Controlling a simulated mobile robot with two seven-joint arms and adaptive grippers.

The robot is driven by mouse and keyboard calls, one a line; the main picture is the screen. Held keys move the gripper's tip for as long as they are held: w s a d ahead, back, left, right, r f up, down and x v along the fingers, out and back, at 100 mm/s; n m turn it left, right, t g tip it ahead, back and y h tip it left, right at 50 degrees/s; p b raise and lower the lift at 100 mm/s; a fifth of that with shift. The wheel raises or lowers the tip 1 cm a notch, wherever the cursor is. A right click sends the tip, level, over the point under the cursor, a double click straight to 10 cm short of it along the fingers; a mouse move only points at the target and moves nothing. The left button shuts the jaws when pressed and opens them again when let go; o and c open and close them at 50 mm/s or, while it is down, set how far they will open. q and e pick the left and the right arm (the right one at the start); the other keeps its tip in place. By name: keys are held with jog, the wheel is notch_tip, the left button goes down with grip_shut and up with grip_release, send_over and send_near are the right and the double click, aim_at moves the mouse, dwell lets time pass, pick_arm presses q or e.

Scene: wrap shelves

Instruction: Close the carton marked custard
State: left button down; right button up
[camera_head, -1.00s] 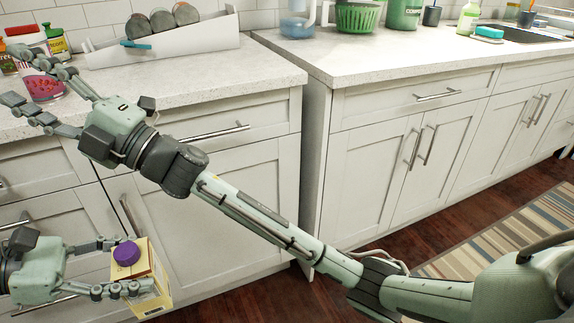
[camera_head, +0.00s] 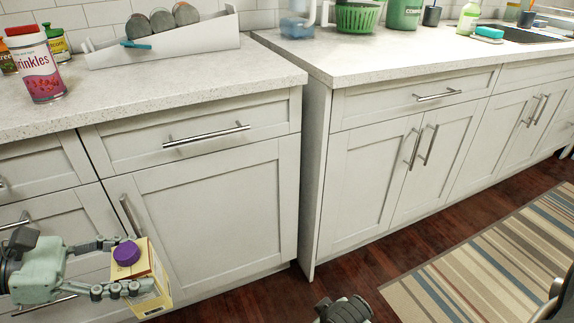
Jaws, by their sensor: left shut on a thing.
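The carton (camera_head: 156,287) is yellow and cream with a purple cap (camera_head: 126,253) seated on its top. It is at the lower left, in front of the cabinet doors, and looks slightly tilted. Its label is not readable here, so I cannot tell if it says custard. My left gripper (camera_head: 128,265) comes in from the left edge and is shut on the carton near its top, holding it below counter height.
The right counter (camera_head: 370,55) holds a green basket (camera_head: 357,17). A striped rug (camera_head: 490,265) lies on the floor.

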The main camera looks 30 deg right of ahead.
jog(key=s, duration=0.2)
jog(key=s+f+g, duration=0.1)
jog(key=shift+s+d, duration=0.15)
jog(key=shift+d, duration=0.25)
pick_arm(q)
jog(key=shift+r, duration=0.1)
jog(key=w+a+r+n+t+y, duration=0.2)
jog(key=a+n+t, duration=0.6)
jog(key=a, duration=0.5)
jog(key=shift+a+t, duration=0.25)
jog(key=shift+t, duration=0.35)
pick_arm(e)
jog(key=shift+c, duration=0.5)
